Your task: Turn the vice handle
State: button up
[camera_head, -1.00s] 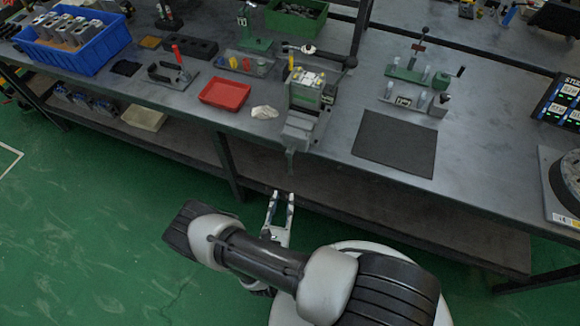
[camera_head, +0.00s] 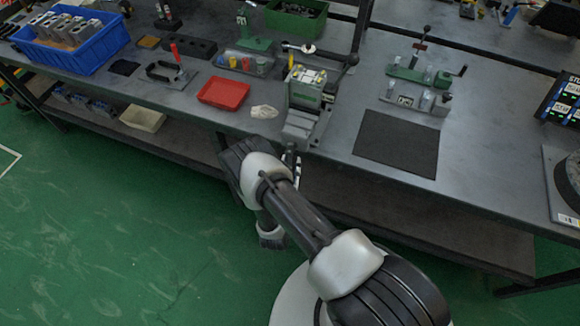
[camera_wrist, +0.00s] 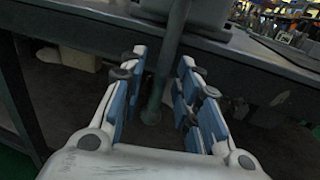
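The vice (camera_head: 302,125) is grey and green and stands at the front edge of the workbench, with a part in its jaws. Its handle (camera_head: 291,150) hangs down past the bench edge. In the wrist view the handle (camera_wrist: 171,48) is a dark upright bar with a rounded lower end. My gripper (camera_wrist: 163,63) is open with blue-padded fingers, one on each side of the bar in this view. I cannot tell whether they touch it. In the head view my gripper (camera_head: 291,168) is mostly hidden behind my arm, just below the vice.
A red tray (camera_head: 223,93) and a crumpled light cloth (camera_head: 264,112) lie left of the vice. A dark mat (camera_head: 397,143) lies to its right. A lower shelf (camera_head: 400,215) runs under the bench (camera_head: 470,190). The green floor in front is clear.

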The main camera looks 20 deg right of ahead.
grip_shut()
dwell(0.3)
dwell(0.5)
